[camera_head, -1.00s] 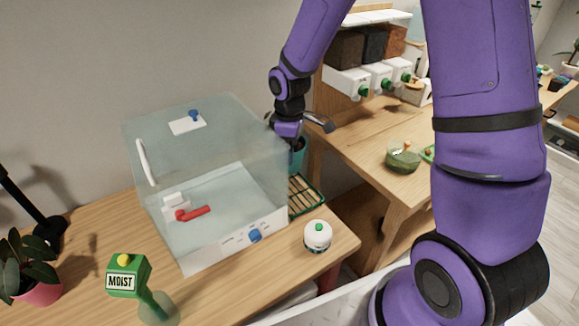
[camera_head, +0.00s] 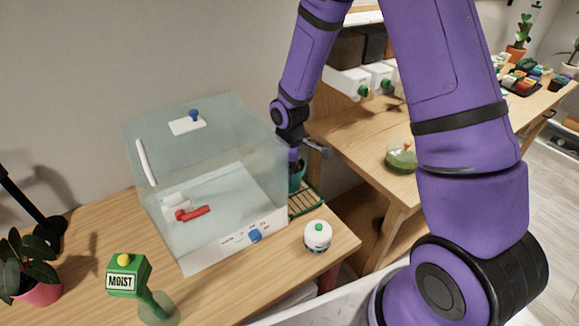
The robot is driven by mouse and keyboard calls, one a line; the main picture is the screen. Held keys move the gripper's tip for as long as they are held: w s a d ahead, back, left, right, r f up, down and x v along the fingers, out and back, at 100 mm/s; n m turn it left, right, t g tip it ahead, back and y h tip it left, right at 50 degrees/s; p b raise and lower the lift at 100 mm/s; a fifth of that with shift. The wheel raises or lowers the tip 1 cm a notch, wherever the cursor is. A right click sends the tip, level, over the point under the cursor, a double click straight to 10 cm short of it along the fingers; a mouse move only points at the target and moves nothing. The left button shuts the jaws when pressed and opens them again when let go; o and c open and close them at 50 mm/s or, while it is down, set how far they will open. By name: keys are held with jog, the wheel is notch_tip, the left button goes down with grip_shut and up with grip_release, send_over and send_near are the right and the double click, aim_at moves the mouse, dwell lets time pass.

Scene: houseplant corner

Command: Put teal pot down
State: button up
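The teal pot (camera_head: 298,177) shows as a small patch at the right rear corner of the clear box, just above the green rack. Most of it is hidden behind the box and my gripper. My gripper (camera_head: 298,158) is at the pot's top, pointing down. Its fingertips are hidden, so I cannot see whether they grip the pot. The green slatted rack (camera_head: 308,199) lies on the wooden table beside the box. I cannot tell whether the pot touches it.
The clear box (camera_head: 205,150) with a white base fills the table's middle. A white jar (camera_head: 317,237) stands in front of the rack. A green "MOIST" meter (camera_head: 127,277) and a plant in a pink pot (camera_head: 38,291) are at left. Another table (camera_head: 365,150) stands behind.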

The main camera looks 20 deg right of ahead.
jog(key=o, duration=0.8)
jog(key=shift+f, duration=0.1)
jog(key=s+d+r+m+t, duration=0.1)
jog(key=s+r, duration=0.1)
jog(key=r, duration=0.8)
jog(key=s+d+r+m, duration=0.1)
jog(key=s+r, duration=0.1)
jog(key=r, duration=0.9)
jog(key=shift+s+d+r+m+t, duration=0.75)
jog(key=shift+s+r+m, duration=1.2)
jog(key=shift+s, duration=1.7)
jog(key=shift+s+d+r+m+t, duration=0.65)
jog(key=shift+s+d+r+m, duration=0.35)
jog(key=shift+s+r, duration=2.25)
jog(key=shift+s+d+r+m+t, duration=0.7)
jog(key=shift+s+r+m, duration=1.1)
jog(key=shift+s, duration=2.3)
jog(key=shift+r, duration=0.1)
